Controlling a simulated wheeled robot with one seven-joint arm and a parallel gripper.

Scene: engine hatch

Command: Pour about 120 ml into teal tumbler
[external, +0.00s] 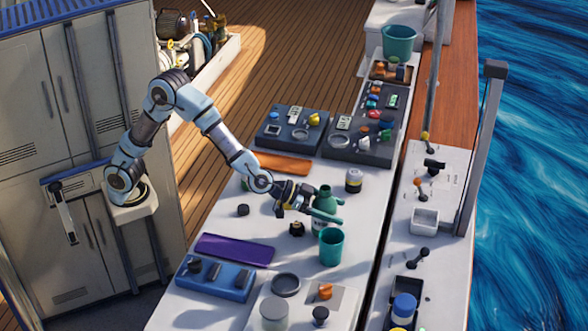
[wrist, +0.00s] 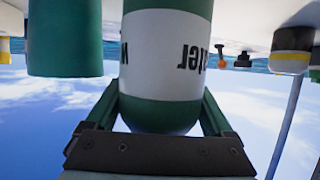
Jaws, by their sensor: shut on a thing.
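My gripper (external: 322,214) is shut on a green bottle (external: 325,193) with a white label band. In the wrist view, which is upside down, the bottle (wrist: 166,55) stands between the two green fingers (wrist: 160,112), with dark lettering on its label. The bottle looks upright; I cannot tell whether its base touches the table. The teal tumbler (external: 331,247) stands upright on the white table just in front of the bottle in the external view. It also shows in the wrist view (wrist: 65,38), apart from the bottle. Its contents are hidden.
A yellow-and-dark jar (external: 353,181) stands behind the bottle. A small dark object (external: 297,229) sits left of the tumbler. Bare table lies right of the tumbler.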

